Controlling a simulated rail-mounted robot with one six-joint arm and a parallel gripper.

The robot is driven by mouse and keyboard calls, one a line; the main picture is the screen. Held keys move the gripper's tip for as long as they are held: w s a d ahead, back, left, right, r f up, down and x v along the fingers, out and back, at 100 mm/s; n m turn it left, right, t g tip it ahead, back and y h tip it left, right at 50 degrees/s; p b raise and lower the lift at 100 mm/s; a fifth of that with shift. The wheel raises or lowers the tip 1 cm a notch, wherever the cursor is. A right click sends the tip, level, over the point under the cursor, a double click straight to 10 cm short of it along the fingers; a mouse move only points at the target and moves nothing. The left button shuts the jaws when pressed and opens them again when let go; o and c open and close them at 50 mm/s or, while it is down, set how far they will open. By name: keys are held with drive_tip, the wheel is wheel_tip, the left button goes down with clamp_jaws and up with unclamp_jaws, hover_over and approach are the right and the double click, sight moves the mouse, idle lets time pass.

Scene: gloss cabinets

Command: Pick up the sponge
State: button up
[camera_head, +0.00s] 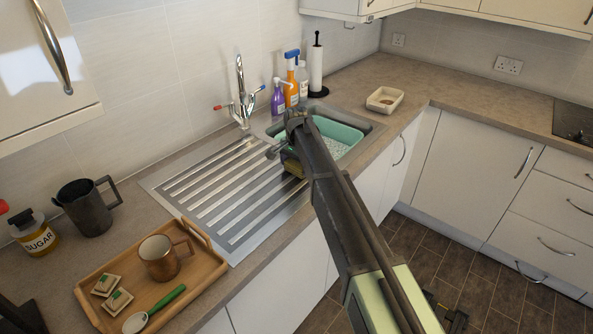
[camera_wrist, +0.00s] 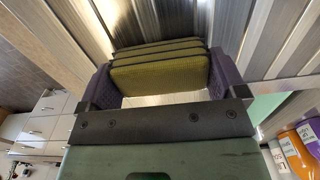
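The sponge (camera_wrist: 158,73) is yellow-green with dark lines across it. In the wrist view it fills the space between the purple pads of my gripper (camera_wrist: 160,80), with no clear gap on either side. My gripper looks shut on it.
The green basin (camera_head: 350,134), tap (camera_head: 241,95) and bottles (camera_head: 291,80) are close by. A paper towel roll (camera_head: 316,68) and a small dish (camera_head: 385,99) stand farther back. A wooden tray (camera_head: 202,274) with a mug (camera_head: 160,257) is at the front left. The right counter has free room.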

sight(296, 163)
drive_tip(key=shift+c, duration=1.4)
wheel_tip(296, 163, up, 20)
drive_tip(key=p, duration=2)
